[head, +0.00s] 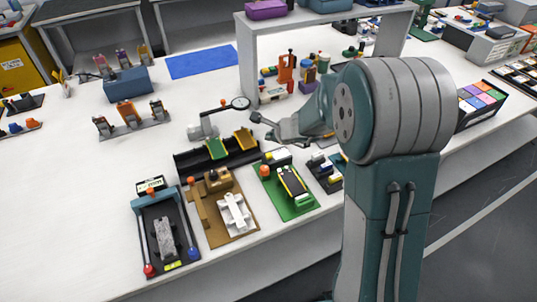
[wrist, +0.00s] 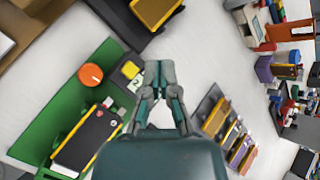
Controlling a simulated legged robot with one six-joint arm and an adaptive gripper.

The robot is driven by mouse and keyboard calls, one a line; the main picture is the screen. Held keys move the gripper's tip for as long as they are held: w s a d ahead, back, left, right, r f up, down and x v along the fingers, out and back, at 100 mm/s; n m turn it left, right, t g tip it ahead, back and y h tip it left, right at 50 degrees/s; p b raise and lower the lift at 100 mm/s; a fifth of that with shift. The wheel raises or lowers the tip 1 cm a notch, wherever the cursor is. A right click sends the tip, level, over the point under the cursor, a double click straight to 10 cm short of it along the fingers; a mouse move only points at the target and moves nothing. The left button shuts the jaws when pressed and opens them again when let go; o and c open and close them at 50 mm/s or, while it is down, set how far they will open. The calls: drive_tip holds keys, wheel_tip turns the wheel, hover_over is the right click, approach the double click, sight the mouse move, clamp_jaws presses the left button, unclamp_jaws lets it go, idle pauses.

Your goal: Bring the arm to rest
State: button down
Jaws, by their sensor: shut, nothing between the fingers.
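My arm (head: 400,110) stands in front of the white workbench, its forearm reaching left over the bench top. In the wrist view my gripper (wrist: 158,66) is shut and empty. Its tips are seen against the white bench top, beside a green board (wrist: 40,125) with an orange knob. The arm hides part of the bench's right side in the head view.
Several fixtures line the front edge, including a dark board with red and blue knobs (head: 143,220), a brown board (head: 240,240) and a green board (head: 298,211). A white raised shelf (head: 247,58) stands behind my gripper. A blue mat (head: 202,62) lies bare at the back. The left front bench is clear.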

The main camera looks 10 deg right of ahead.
idle(0.4)
drive_tip(key=s+a+r+n+g+y, duration=0.1)
drive_tip(key=s+a+r+n, duration=0.3)
drive_tip(key=s+r+n, duration=0.85)
drive_tip(key=s+d+r+n+h, duration=0.1)
drive_tip(key=s+d+n, duration=0.1)
drive_tip(key=s, duration=0.4)
drive_tip(key=s+d+r+n+g+h, duration=0.1)
drive_tip(key=s+d+n+h, duration=0.1)
drive_tip(key=s, duration=0.5)
drive_tip(key=s+d+r+n+h, duration=0.1)
drive_tip(key=s+d+n+h, duration=0.1)
drive_tip(key=s+n, duration=0.3)
drive_tip(key=shift+s+d+r+g, duration=0.3)
drive_tip(key=shift+s+d, duration=0.45)
drive_tip(key=shift+s, duration=0.5)
